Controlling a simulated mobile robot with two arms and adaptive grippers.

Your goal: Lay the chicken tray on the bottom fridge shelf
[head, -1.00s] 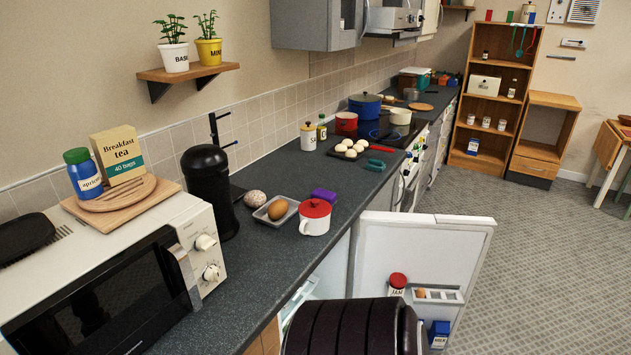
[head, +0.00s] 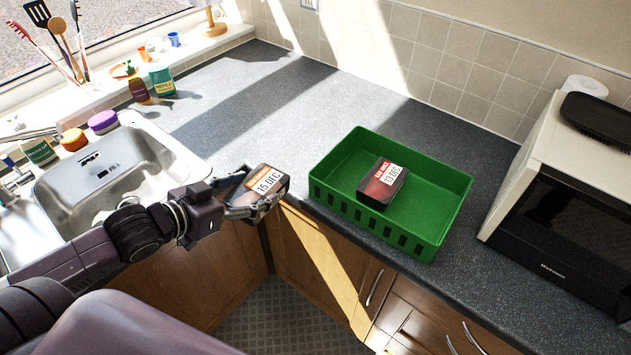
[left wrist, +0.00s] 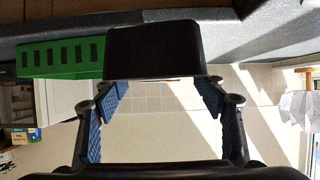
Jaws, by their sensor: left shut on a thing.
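My left gripper (head: 247,204) is shut on a black food tray (head: 268,184) with an orange and white label reading 15 DEC. The food name on the label is too small to read surely. The tray is held tilted at the counter's front edge, left of the green crate. In the left wrist view the tray's dark side (left wrist: 155,50) lies between the fingers (left wrist: 165,90). A second black tray (head: 379,187), with a red label reading 13 DEC, lies in the crate. The fridge is out of view now. My right gripper is not in view.
The green crate (head: 340,208) stands on the grey counter, with a white microwave (head: 545,185) to its right. A steel sink (head: 110,172) is at the left, with bottles and sponges behind it. The counter behind the crate is clear. Cupboards are below.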

